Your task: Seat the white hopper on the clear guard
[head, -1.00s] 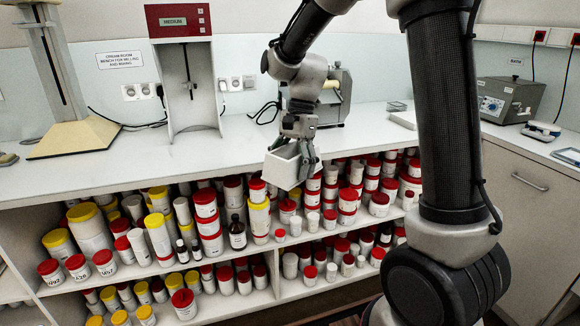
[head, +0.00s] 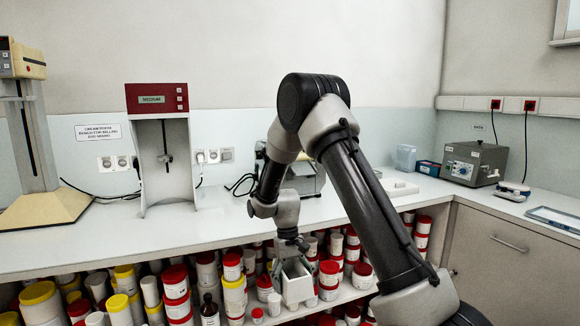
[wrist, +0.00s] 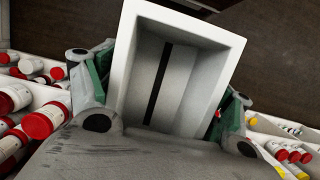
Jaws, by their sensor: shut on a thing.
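The white hopper (head: 298,286) is an open box held in my gripper (head: 290,258), in front of the bench edge and the shelves below. In the wrist view the hopper (wrist: 180,70) shows its open rim and a dark slot in its floor. My gripper (wrist: 165,110) has its green-padded fingers on either side of it. A grey mill-like machine (head: 307,181) stands on the bench, partly hidden behind my arm. I cannot make out a clear guard on it. A translucent box (head: 404,157) stands farther right at the back; I cannot tell if it is the guard.
The white bench (head: 95,243) has free room at left front. A red-topped stand (head: 157,100) and a beige-based stand (head: 45,208) are at left. A white block (head: 398,188) and a grey device (head: 473,163) are at right. Jars (head: 177,290) crowd the shelves below.

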